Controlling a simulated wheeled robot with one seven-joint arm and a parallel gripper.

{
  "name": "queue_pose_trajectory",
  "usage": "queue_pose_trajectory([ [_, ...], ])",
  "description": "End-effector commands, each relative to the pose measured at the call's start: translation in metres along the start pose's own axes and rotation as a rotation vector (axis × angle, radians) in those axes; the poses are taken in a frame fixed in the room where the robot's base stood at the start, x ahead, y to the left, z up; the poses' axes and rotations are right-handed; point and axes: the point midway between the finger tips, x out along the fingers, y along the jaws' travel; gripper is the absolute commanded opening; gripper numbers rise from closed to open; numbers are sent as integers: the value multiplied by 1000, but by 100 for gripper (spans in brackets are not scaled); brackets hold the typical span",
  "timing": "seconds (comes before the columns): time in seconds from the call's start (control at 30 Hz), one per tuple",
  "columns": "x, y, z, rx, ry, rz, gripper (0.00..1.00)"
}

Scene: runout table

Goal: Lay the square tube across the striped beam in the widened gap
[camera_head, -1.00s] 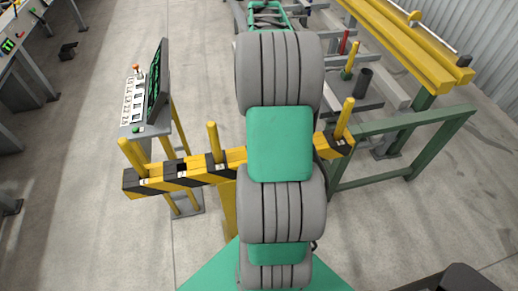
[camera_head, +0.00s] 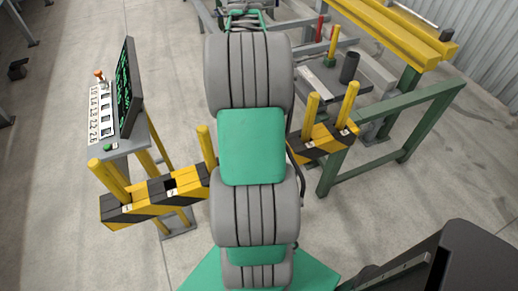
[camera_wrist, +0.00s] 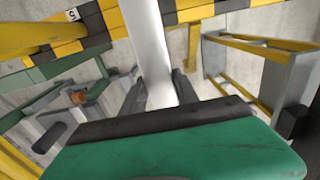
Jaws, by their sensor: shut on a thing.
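The square tube (camera_wrist: 148,40) is a pale, silvery bar. In the wrist view it runs from my gripper (camera_wrist: 160,90) up past the top edge. The dark fingers are shut on it, one on each side. The yellow-and-black striped beam (camera_head: 143,199) crosses the head view behind my arm, which hides its middle. The beam also shows at the top of the wrist view (camera_wrist: 98,38), where the tube passes in front of it. I cannot tell whether they touch. Yellow posts stand on the beam, including a left one (camera_head: 206,147) and a right pair (camera_head: 311,110). My gripper and the tube cannot be made out in the head view.
A control stand with a dark screen (camera_head: 127,90) is at the left. A green frame (camera_head: 408,135) and a yellow rail (camera_head: 395,38) are at the right. A grey shelf holds a dark cylinder (camera_head: 349,67). Bare floor lies at the lower left.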

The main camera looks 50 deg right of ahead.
Motion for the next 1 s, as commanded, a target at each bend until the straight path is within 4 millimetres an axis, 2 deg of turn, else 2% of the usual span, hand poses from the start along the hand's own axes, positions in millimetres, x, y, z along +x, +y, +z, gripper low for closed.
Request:
queue_pose_trajectory([
  [0.03,1,0,14,2,2,1,0],
  [0.2,21,0,59,2,1,1,0],
  [0.4,61,0,92,2,1,0,0],
  [0.63,84,0,111,2,1,0,0],
  [0.8,112,0,110,0,1,1,0],
  [1.0,115,1,109,0,4,2,0],
])
